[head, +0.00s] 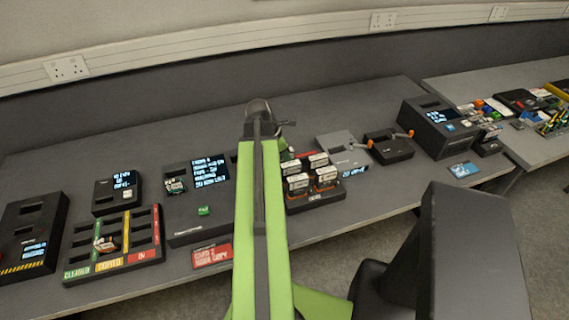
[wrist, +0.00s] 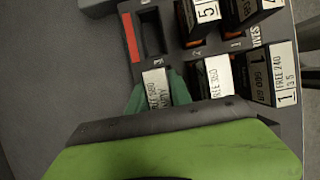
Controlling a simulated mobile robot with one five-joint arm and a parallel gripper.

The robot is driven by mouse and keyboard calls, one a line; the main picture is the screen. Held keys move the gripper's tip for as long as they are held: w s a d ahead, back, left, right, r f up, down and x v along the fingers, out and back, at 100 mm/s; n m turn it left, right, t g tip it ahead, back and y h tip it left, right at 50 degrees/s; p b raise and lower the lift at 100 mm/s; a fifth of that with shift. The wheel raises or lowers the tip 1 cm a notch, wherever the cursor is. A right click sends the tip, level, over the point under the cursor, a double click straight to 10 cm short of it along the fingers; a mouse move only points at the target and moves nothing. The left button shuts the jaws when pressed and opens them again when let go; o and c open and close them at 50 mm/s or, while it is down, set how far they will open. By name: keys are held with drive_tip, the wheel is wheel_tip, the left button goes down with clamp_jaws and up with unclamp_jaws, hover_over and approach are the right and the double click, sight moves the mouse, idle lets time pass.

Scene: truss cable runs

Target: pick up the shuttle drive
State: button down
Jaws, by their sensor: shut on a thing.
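In the wrist view, my gripper (wrist: 157,93) has its teal fingers shut on a drive with a white label (wrist: 156,80). The label is partly covered, and I cannot read the word shuttle on it. The held drive is at the left column of the dark drive rack (wrist: 131,38), just below an empty slot (wrist: 152,32). I cannot tell whether it is still seated or lifted. In the head view, the rack (head: 316,198) stands right of my green arm, which hides most of the gripper.
Other white-labelled drives (wrist: 217,78) stand close to the right of the held one. Grey and black units with orange levers (head: 388,146) are right of the rack. A sorting tray (head: 115,262) and a screen unit (head: 208,170) are to the left. A dark chair (head: 475,250) stands in front.

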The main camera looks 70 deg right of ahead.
idle(0.4)
wheel_tip(320, 180, up, 16)
drive_tip(key=p, duration=1.6)
